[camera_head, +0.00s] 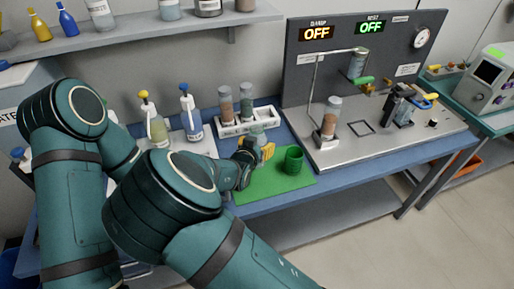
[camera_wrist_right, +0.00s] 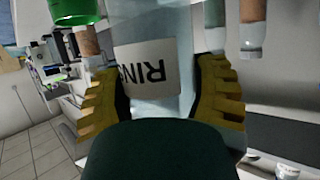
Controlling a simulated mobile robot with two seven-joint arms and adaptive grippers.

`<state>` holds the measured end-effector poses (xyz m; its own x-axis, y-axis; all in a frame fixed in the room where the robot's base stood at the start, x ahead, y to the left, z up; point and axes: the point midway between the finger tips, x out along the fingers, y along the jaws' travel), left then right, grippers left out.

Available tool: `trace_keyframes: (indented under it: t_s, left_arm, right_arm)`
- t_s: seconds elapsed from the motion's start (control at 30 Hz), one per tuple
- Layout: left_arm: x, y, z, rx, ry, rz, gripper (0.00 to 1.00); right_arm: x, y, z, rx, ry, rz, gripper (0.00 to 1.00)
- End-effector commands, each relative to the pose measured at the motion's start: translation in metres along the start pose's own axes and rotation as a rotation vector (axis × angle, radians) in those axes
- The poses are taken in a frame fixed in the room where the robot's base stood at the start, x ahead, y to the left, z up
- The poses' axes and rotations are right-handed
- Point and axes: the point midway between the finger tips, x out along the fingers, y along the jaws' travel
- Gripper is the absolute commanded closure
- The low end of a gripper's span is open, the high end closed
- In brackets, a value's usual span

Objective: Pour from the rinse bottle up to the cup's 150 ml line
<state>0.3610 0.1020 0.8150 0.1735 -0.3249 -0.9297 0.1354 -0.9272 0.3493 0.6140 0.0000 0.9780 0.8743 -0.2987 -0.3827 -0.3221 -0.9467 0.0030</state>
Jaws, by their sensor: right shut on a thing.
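The rinse bottle (camera_wrist_right: 148,68) fills the middle of the right wrist view, clear-bodied with a white label whose letters appear upside down. My right gripper (camera_head: 264,153) has its yellow fingers shut on the bottle's sides. In the head view the bottle (camera_head: 257,134) shows only in part above the fingers, over the green mat; its tilt and spout are hard to tell. The green cup (camera_head: 293,161) stands upright on the mat, just right of the gripper. It also shows at the upper left of the right wrist view (camera_wrist_right: 76,10). Its lines and contents are not visible. My left gripper is out of view.
A white rack (camera_head: 232,128) with vials stands behind the gripper. A yellow-capped bottle (camera_head: 156,128) and a blue-capped bottle (camera_head: 191,115) stand left of it. A rig with a grey panel (camera_head: 375,65), its signs reading OFF, stands to the right. The mat's front (camera_head: 265,192) is clear.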

Motion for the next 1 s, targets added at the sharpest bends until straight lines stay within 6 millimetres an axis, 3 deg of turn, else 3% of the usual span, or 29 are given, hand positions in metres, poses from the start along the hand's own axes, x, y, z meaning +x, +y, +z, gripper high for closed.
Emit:
trace_keyframes:
  t_s: [0.57,1.0]
  left_arm:
    - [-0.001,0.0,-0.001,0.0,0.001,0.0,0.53]
    - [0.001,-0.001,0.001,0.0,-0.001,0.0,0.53]
  right_arm:
    - [-0.001,0.007,-0.015,0.0,0.001,-0.007,0.81]
    - [0.011,0.06,-0.061,-0.025,0.001,-0.076,0.81]
